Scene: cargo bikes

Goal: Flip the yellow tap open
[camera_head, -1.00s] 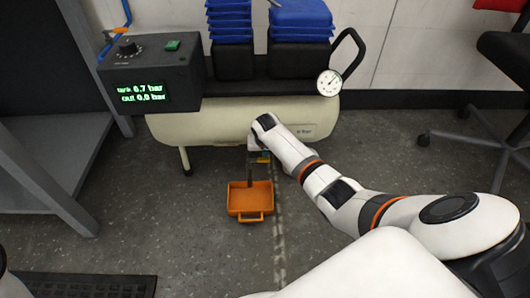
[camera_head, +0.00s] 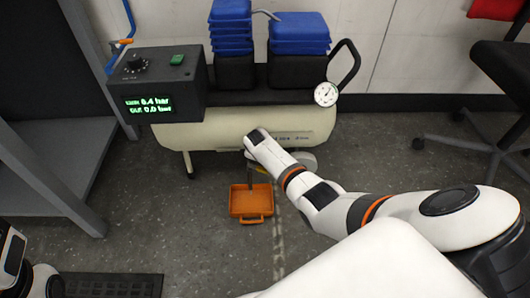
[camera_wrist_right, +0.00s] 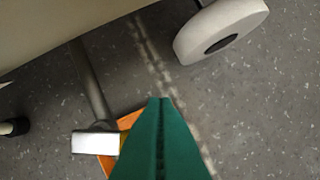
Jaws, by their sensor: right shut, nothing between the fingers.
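The cream compressor tank (camera_head: 200,136) lies across the back, with a thin drain pipe (camera_wrist_right: 92,85) running down from its underside. In the right wrist view a silver block (camera_wrist_right: 95,142) sits at the pipe's lower end. A small sliver of yellow, likely the tap (camera_wrist_right: 127,121), shows between the block and my fingers and is mostly hidden. My right gripper (camera_wrist_right: 161,100) has green fingers, shut and empty, beside this yellow part; I cannot tell whether they touch. Only part of my left arm shows at lower left.
An orange tray (camera_head: 233,212) lies on the floor below the pipe. A white wheel (camera_wrist_right: 222,32) is to the right of the fingers. A grey bench (camera_head: 60,165) stands left, a black chair (camera_head: 498,60) right. A pressure gauge (camera_head: 326,94) is on the tank.

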